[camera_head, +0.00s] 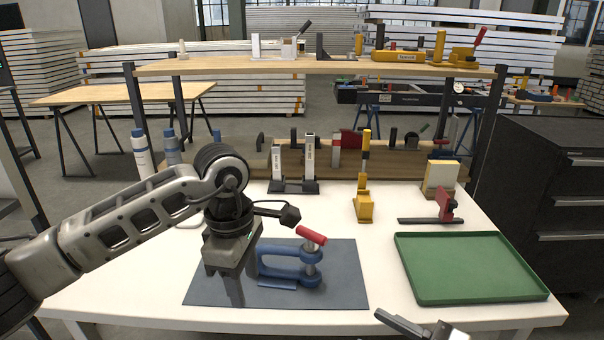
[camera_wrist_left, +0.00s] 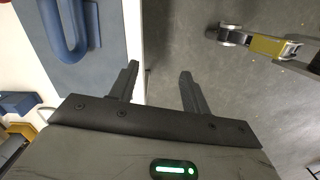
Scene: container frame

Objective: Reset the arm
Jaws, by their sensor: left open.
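My left gripper (camera_head: 233,285) hangs over the left part of the dark grey mat (camera_head: 345,285), fingers pointing down. Its two black fingers are spread and empty in the left wrist view (camera_wrist_left: 158,88). A blue clamp with a red handle (camera_head: 290,262) lies on the mat just right of the gripper, apart from it. Part of the blue clamp also shows at the upper left of the left wrist view (camera_wrist_left: 72,40). At the bottom edge of the head view, a small part of my right gripper (camera_head: 420,328) shows; most of it is cut off.
A green tray (camera_head: 530,290) sits at the right of the white table (camera_head: 375,230). A yellow clamp (camera_head: 364,205), a red-and-black clamp (camera_head: 444,205) and a twin-post stand (camera_head: 293,185) stand behind the mat. A wooden shelf (camera_head: 330,66) spans the back.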

